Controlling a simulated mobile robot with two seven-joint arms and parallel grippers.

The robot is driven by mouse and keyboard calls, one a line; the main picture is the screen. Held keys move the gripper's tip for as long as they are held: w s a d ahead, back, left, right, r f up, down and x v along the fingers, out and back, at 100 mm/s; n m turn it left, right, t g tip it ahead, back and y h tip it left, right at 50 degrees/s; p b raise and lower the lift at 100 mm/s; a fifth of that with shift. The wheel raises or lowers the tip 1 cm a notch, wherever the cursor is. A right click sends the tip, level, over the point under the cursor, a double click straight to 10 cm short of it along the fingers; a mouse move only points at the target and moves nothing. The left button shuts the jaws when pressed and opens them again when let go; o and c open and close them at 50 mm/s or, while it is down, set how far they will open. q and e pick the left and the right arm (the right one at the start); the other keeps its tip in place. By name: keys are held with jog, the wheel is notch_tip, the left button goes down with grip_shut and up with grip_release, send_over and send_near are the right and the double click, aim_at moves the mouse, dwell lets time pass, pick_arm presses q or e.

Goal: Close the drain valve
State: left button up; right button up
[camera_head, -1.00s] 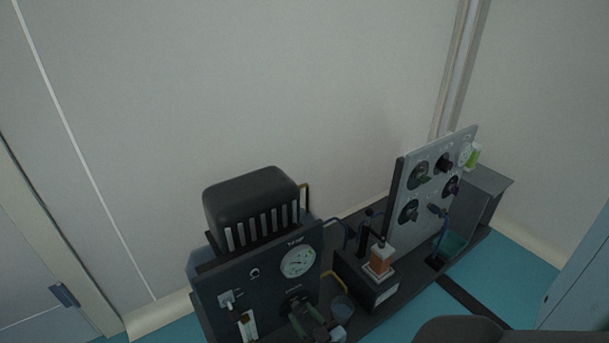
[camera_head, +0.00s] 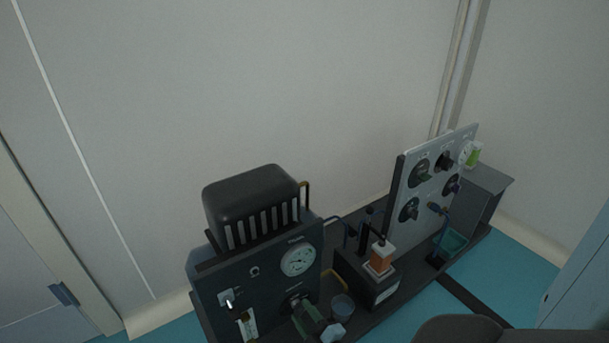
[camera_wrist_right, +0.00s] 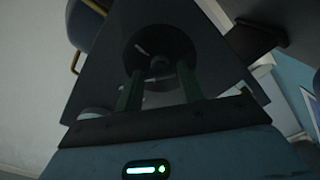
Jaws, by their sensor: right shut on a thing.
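A dark front panel (camera_head: 262,285) with a round white gauge (camera_head: 298,260) stands at the lower middle of the head view. A round black valve knob (camera_head: 292,300) sits on it below the gauge. I cannot read its label, so I cannot tell for sure that it is the drain valve. My right gripper (camera_head: 303,310) is at this knob, shut on it. In the right wrist view the two green fingers of my right gripper (camera_wrist_right: 159,80) reach to either side of the knob's grip (camera_wrist_right: 160,64). My left gripper is not in view.
A clear beaker (camera_head: 343,306) stands close right of my right gripper. A small switch (camera_head: 229,297) is on the panel's left. A box with an orange vial (camera_head: 381,260) and a light panel with several black knobs (camera_head: 432,185) stand to the right. A wall is behind.

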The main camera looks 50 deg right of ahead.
jog(key=n, duration=0.3)
jog(key=shift+n+b, duration=0.3)
jog(key=shift+b, duration=0.05)
jog(key=shift+n+b, duration=0.4)
jog(key=shift+n, duration=1.4)
jog(key=o, duration=1)
jog(key=shift+s, duration=0.1)
